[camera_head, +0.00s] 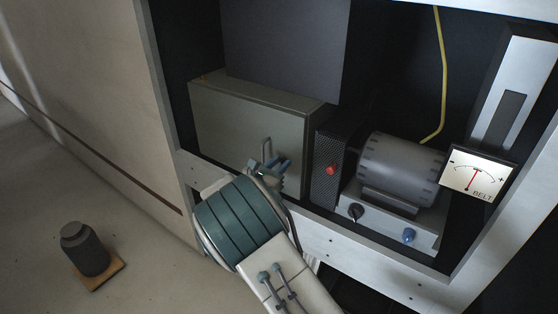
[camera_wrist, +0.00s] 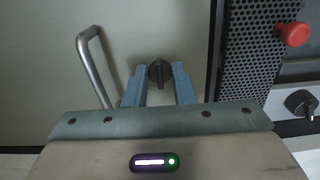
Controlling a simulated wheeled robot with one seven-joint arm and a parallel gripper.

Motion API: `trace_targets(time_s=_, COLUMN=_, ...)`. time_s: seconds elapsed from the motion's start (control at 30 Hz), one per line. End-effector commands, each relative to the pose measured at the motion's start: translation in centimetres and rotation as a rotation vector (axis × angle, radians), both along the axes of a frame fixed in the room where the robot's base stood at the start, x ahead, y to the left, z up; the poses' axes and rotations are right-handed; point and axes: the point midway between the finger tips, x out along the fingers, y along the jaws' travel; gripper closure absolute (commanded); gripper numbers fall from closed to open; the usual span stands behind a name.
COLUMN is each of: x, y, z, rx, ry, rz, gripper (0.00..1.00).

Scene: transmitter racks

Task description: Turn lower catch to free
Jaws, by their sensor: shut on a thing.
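The lower catch (camera_wrist: 159,71) is a small dark knob on the face of a grey-beige panel (camera_wrist: 140,25). In the wrist view it sits between the tips of my gripper (camera_wrist: 159,84), with one blue finger on each side. My gripper is shut on it. In the head view my gripper (camera_head: 268,165) is at the lower right part of the same panel (camera_head: 235,120); the catch is hidden there behind the fingers.
A metal bar handle (camera_wrist: 91,65) stands left of my fingers. To the right are a perforated dark plate (camera_head: 326,182) with a red button (camera_head: 331,170), a grey motor (camera_head: 400,168), a black knob (camera_head: 355,212), a blue knob (camera_head: 408,235) and a belt meter (camera_head: 476,176).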

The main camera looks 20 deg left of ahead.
Motion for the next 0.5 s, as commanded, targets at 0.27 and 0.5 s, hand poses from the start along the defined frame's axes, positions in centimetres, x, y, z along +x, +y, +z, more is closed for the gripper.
trace_targets(time_s=0.27, x=0.01, y=0.05, z=0.06, rx=-0.042, ry=0.014, rz=0.001, gripper=0.99)
trace_targets(time_s=0.5, x=0.01, y=0.05, z=0.03, rx=-0.045, ry=0.014, rz=0.001, gripper=0.99)
